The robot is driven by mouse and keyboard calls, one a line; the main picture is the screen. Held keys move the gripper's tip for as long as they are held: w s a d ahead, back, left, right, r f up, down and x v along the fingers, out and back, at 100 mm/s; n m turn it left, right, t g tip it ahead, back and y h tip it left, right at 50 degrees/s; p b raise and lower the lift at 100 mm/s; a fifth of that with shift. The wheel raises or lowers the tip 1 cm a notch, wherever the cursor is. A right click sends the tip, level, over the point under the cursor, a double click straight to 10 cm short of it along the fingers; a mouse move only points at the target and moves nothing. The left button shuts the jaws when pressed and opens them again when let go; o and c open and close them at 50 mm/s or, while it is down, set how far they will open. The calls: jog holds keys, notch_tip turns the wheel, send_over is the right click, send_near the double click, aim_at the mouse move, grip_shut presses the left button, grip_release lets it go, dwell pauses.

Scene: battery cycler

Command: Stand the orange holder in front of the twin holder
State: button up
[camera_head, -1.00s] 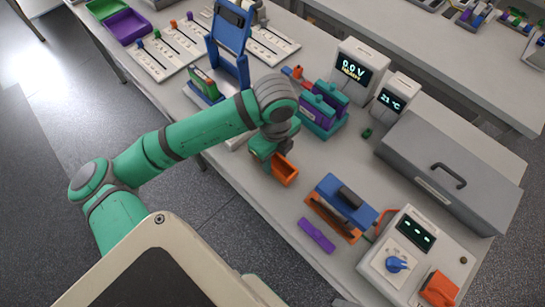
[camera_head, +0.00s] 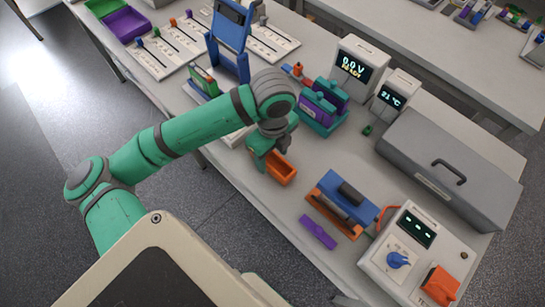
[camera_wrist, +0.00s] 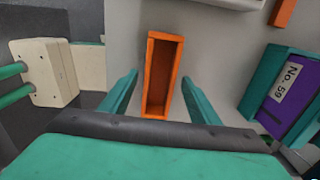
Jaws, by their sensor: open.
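The orange holder (camera_head: 283,169) is a narrow, open-topped box on the bench near its front edge. It also shows in the wrist view (camera_wrist: 152,112), where its open top faces the camera and its inside looks empty. My gripper (camera_head: 266,153) is open over it. In the wrist view its teal fingers (camera_wrist: 160,98) are on the left and right of the holder, with gaps on both sides. The twin holder (camera_head: 316,122), teal with two purple blocks in it, stands behind and to the right. A block marked No. 59 (camera_wrist: 292,83) shows at the wrist view's right.
A blue and orange clamp-like device (camera_head: 345,197) and a purple bar (camera_head: 317,232) lie to the right. Two display boxes (camera_head: 357,68) stand behind the twin holder. A grey lidded case (camera_head: 450,165) is at the right. Some bare bench lies between the orange holder and the case.

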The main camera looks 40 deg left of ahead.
aim_at(273, 163)
notch_tip(273, 163, up, 11)
jog(key=shift+f, duration=0.15)
dwell(0.6)
jog(key=shift+w, duration=0.1)
